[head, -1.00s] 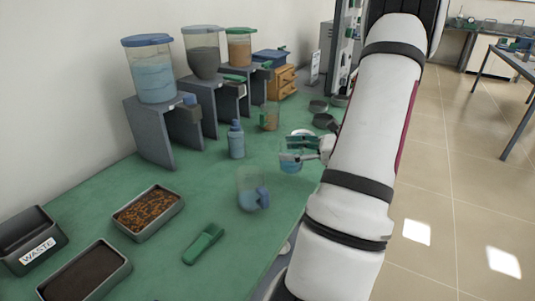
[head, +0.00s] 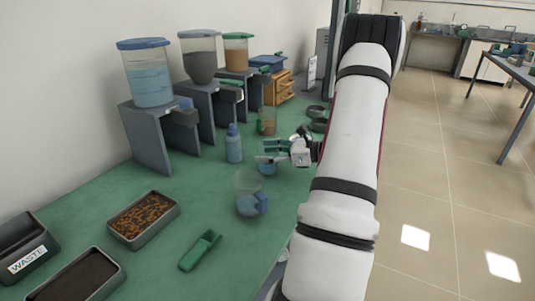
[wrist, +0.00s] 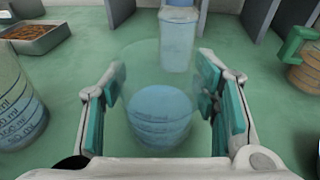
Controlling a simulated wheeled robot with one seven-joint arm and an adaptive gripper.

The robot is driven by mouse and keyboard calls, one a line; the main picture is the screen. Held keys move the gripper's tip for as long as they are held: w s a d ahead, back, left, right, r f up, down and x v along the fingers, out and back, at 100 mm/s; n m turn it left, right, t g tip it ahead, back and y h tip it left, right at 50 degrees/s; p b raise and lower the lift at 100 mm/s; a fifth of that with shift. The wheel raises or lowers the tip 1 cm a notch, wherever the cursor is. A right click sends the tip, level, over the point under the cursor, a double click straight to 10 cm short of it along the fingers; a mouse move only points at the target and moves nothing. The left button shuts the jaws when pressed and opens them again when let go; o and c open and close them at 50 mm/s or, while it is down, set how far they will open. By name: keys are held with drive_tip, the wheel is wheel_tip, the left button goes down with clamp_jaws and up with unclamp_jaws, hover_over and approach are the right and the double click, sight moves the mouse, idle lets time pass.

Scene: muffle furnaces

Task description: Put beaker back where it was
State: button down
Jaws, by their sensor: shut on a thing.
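My gripper (head: 270,152) is shut on a clear beaker holding blue liquid (head: 267,168), over the green bench. In the wrist view the beaker (wrist: 158,115) stands upright between the two teal-padded fingers (wrist: 165,100). Its clear wall is faint, and I cannot tell whether its base touches the bench. A blue bottle (head: 233,143) stands just beyond it, and also shows in the wrist view (wrist: 178,40). A larger measuring jug with a blue handle (head: 248,193) stands nearer to the camera, left of the gripper in the wrist view (wrist: 15,105).
A jug with a green handle (head: 267,122) stands behind the gripper. Dispensers on grey stands (head: 148,138) line the wall. A tray of brown granules (head: 143,220), a green scoop (head: 200,250) and a waste bin (head: 28,250) lie nearer. Dark dishes (head: 317,118) sit at the back right.

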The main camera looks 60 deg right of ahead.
drive_tip(key=shift+f, duration=0.1)
drive_tip(key=c, duration=0.6)
unclamp_jaws()
